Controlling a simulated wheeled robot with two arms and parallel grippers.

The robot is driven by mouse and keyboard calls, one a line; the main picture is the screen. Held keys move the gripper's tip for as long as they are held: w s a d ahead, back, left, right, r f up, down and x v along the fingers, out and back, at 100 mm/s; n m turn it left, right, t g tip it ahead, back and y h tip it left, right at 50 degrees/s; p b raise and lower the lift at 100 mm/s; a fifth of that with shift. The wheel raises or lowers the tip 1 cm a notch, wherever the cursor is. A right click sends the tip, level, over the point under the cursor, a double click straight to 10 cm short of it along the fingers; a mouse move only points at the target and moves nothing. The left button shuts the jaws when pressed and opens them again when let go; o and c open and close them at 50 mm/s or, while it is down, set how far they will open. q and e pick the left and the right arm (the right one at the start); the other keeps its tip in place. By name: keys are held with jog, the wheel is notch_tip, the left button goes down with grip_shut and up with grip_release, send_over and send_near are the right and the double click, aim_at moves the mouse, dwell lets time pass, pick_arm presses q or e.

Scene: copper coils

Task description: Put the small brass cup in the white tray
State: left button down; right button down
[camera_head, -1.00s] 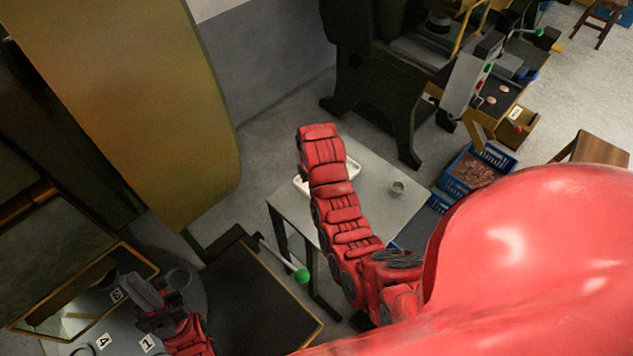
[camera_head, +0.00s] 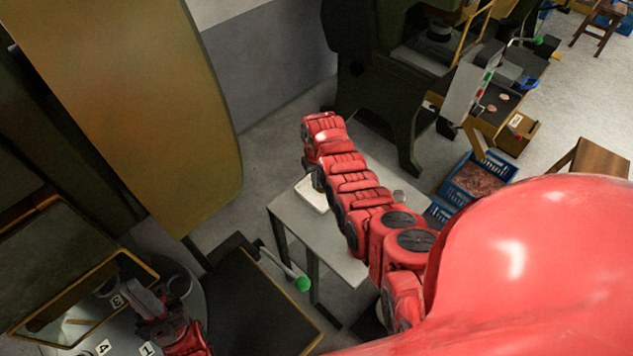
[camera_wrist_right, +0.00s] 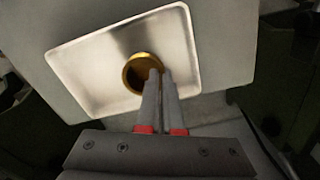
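The white tray (camera_head: 310,197) lies on the small grey table, partly hidden by my right arm; the right wrist view shows it from above (camera_wrist_right: 90,75). Whether the cup touches the tray floor I cannot tell. The head view hides the cup behind my arm. My left gripper (camera_head: 142,302) is over the round table, its finger gap unclear.
The round table (camera_head: 125,338) at lower left holds number cards and a ring-like item (camera_head: 179,287). A lever with a green knob (camera_head: 302,284) stands between the tables. Blue crates (camera_head: 475,178) stand right.

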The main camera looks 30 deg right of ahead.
jog(key=shift+f, duration=0.65)
jog(key=shift+f, duration=0.15)
jog(key=c, duration=1.5)
grip_release()
jog(key=shift+f, duration=0.1)
jog(key=o, duration=0.4)
